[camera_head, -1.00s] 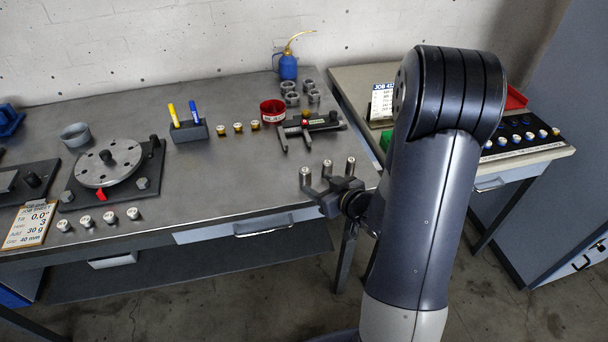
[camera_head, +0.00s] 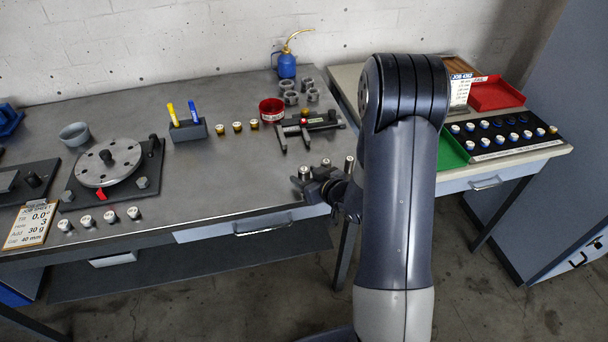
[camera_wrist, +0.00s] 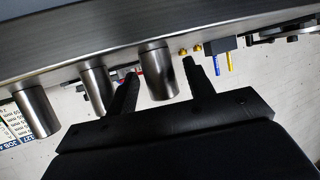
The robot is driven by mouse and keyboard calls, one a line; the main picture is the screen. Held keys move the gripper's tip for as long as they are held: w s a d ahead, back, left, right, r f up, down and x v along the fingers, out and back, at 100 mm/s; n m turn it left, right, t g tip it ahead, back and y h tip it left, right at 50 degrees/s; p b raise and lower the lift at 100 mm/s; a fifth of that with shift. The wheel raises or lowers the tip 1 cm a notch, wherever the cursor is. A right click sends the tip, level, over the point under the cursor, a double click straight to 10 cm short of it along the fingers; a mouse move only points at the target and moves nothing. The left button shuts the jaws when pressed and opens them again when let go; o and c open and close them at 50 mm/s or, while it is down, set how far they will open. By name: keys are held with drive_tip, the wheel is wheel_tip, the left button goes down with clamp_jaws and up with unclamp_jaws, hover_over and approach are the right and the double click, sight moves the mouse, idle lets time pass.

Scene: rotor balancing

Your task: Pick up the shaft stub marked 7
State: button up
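Three upright metal shaft stubs stand near the front right corner of the steel bench: a left one (camera_head: 304,172), a middle one (camera_head: 326,163) and a right one (camera_head: 349,163). Their top markings are too small to read, so I cannot tell which is 7. My gripper (camera_head: 313,188) is low at the bench's front edge, by the left stub. In the wrist view, which is upside down, my gripper (camera_wrist: 160,72) is open, and one stub (camera_wrist: 157,68) shows between its two fingers. The other two stubs (camera_wrist: 96,88) (camera_wrist: 36,110) are outside the fingers, to the left.
Behind the stubs lie a dark forked tool (camera_head: 312,123), a red cup (camera_head: 272,110) and several grey nuts (camera_head: 291,92). A rotor disc (camera_head: 105,163) is at left. A second bench at right has a green tray (camera_head: 452,153), a red tray (camera_head: 495,93) and a black rack (camera_head: 510,140).

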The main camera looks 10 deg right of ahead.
clamp_jaws()
idle(0.3)
drive_tip(key=shift+r, duration=0.15)
